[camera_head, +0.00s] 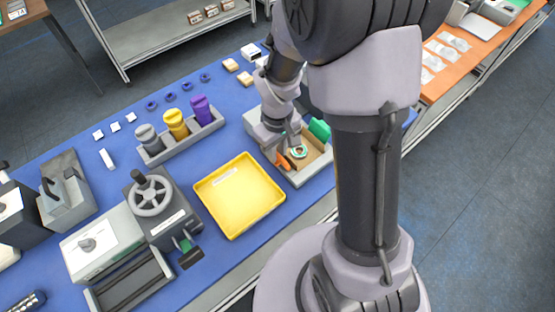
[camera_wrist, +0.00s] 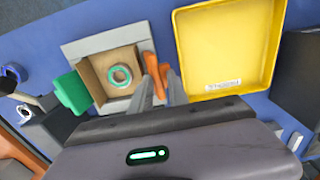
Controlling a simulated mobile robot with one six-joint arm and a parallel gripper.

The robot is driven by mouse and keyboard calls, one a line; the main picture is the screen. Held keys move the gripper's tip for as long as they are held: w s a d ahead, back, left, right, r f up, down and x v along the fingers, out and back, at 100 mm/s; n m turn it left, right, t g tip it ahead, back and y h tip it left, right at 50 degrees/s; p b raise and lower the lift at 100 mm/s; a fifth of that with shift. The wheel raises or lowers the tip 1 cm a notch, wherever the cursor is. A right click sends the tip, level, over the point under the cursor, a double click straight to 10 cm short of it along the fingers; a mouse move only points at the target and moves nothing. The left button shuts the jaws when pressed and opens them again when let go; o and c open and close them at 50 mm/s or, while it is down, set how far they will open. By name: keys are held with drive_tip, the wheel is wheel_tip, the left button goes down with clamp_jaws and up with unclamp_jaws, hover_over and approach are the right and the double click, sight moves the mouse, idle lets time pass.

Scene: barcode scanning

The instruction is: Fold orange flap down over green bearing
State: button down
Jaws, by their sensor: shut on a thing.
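An open cardboard box (camera_wrist: 94,65) sits in a grey fixture (camera_wrist: 80,47). The green bearing (camera_wrist: 120,75), a ring with a pale centre, lies inside the box; it also shows in the head view (camera_head: 298,152). The orange flap (camera_wrist: 152,72) stands out along the right side of the box in the wrist view, and at its left in the head view (camera_head: 283,160). My gripper (camera_wrist: 160,76) is shut on the orange flap. A green flap (camera_wrist: 72,92) stands open on the opposite side; it also shows in the head view (camera_head: 320,130).
A yellow tray (camera_head: 240,196) lies beside the fixture. A grey rack (camera_head: 183,144) holds grey, yellow and purple bottles. A machine with a handwheel (camera_head: 150,200) stands further left. Several blue rings (camera_head: 171,97) lie on the blue table.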

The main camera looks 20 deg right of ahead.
drive_tip(key=shift+s+a+r+p, duration=0.15)
drive_tip(key=shift+s+a+p, duration=0.05)
drive_tip(key=shift+a, duration=0.2)
drive_tip(key=shift+s+a+r+p, duration=0.15)
drive_tip(key=shift+a, duration=0.2)
wheel_tip(320, 180, up, 8)
drive_tip(key=p, duration=0.6)
drive_tip(key=shift+a+r, duration=0.15)
drive_tip(key=shift+a, duration=0.15)
drive_tip(key=shift+w, duration=0.1)
drive_tip(key=s+a+r+m+t+y+b, duration=0.1)
drive_tip(key=s+r+m+t+b, duration=0.1)
drive_tip(key=s+m+b, duration=0.2)
drive_tip(key=s+a+r+m+t+y+b, duration=0.1)
drive_tip(key=s+a+r+m+t+b, duration=0.1)
drive_tip(key=s+b, duration=0.6)
drive_tip(key=r+m+t+b, duration=0.1)
drive_tip(key=m+b, duration=0.1)
drive_tip(key=b, duration=0.1)
drive_tip(key=shift+s+a+t+b, duration=0.2)
drive_tip(key=shift+s+t+b, duration=0.1)
drive_tip(key=shift+s+b, duration=0.05)
